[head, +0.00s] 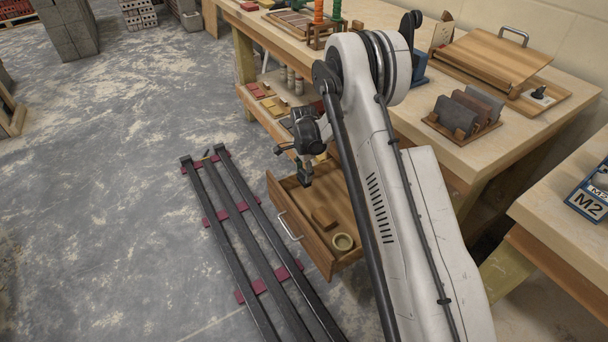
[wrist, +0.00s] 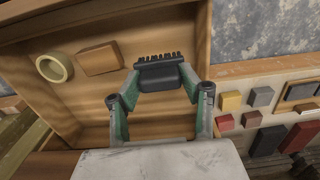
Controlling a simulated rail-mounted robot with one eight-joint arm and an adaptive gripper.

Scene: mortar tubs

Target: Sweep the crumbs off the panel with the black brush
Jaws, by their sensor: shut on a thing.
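My gripper (head: 305,168) hangs over the open wooden drawer (head: 320,254) of the workbench. In the wrist view its green-sided fingers (wrist: 160,84) are shut on the black brush (wrist: 158,73), whose short dark bristles point away from the wrist. The brush is above the drawer floor; its exact height is hard to tell. A slanted wooden panel (head: 494,58) with a metal handle lies on the bench top at the upper right, apart from my gripper. I cannot tell whether it is the task's panel, and no crumbs can be made out.
The drawer holds a brown block (head: 323,219) and a pale ring (head: 343,242). Dark rails (head: 233,230) on red crosspieces lie on the floor to the left. A rack of dark slabs (head: 462,115) stands on the bench. The shelf below holds small coloured blocks (head: 268,100).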

